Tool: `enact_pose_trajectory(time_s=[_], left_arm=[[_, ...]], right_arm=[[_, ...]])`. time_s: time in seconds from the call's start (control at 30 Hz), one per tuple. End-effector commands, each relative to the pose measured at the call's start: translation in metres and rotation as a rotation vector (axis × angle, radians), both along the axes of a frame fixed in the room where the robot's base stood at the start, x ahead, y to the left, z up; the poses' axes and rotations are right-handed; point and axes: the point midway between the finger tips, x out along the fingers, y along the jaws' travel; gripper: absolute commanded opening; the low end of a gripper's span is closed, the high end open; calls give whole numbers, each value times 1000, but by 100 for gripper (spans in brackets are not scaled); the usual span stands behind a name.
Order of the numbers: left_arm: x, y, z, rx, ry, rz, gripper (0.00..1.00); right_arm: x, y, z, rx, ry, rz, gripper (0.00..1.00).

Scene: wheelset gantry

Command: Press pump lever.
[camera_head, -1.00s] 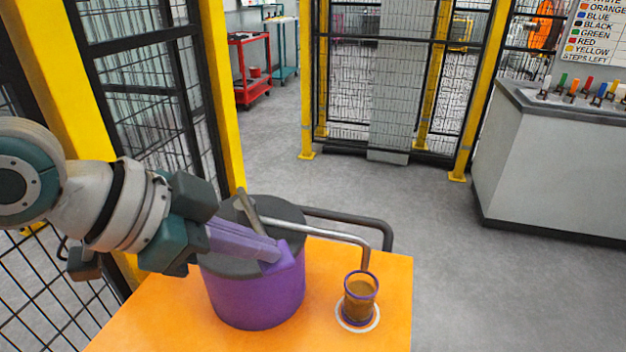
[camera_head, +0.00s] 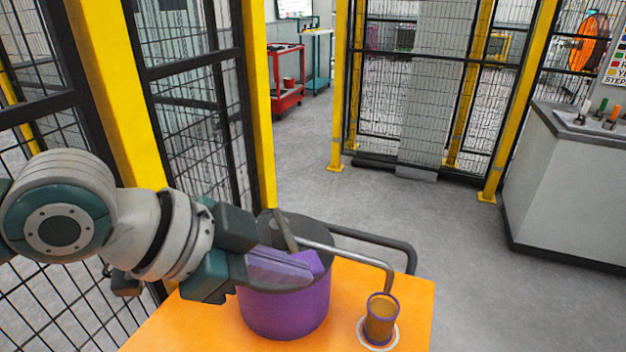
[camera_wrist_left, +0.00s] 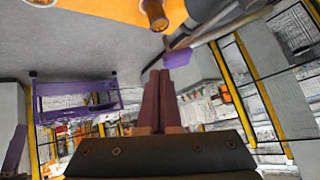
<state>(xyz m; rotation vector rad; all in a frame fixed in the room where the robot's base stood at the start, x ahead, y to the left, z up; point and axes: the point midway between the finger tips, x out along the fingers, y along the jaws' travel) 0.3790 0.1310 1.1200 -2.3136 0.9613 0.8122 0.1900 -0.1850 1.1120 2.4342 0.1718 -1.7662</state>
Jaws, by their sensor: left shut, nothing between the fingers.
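The pump is a purple drum (camera_head: 285,308) with a dark grey lid, standing on an orange table. A grey-brown bar (camera_head: 282,232) slants up from its lid. A purple grip (camera_head: 312,262), apparently the lever's end, shows at the drum's near right side. It also shows in the left wrist view as a purple block (camera_wrist_left: 178,58) on a grey bar. My left gripper (camera_head: 302,266) is shut and empty, its fingertips close beside this grip; I cannot tell whether they touch. Its closed fingers (camera_wrist_left: 158,78) point towards the block. My right gripper is not in view.
A bent metal spout (camera_head: 350,252) runs from the pump to above a purple-rimmed cup (camera_head: 381,320) of brown liquid on a white ring. The orange table (camera_head: 410,295) has little bare room. Yellow-posted mesh fencing (camera_head: 258,120) stands left; a grey counter (camera_head: 560,190) stands right.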

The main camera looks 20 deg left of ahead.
Motion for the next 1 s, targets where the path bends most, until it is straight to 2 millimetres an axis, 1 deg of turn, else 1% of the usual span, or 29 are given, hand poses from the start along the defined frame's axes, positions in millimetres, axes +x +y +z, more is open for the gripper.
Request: enact_pose_trajectory(time_s=[0.03, 0.2, 0.3, 0.4, 0.6, 1.0], left_arm=[[-10, 7, 4, 7, 3, -3, 0], [-32, 23, 30, 7, 0, -3, 0], [-42, 29, 42, 5, -1, -5, 0], [-48, 34, 50, 4, -1, -1, 0], [-54, 37, 57, -1, -3, -2, 0], [-53, 37, 58, -1, -3, -2, 0]], right_arm=[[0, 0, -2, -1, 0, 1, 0], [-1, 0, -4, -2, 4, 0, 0], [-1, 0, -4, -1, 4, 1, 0], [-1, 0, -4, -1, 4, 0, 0], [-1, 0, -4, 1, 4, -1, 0], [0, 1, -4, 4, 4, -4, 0]])
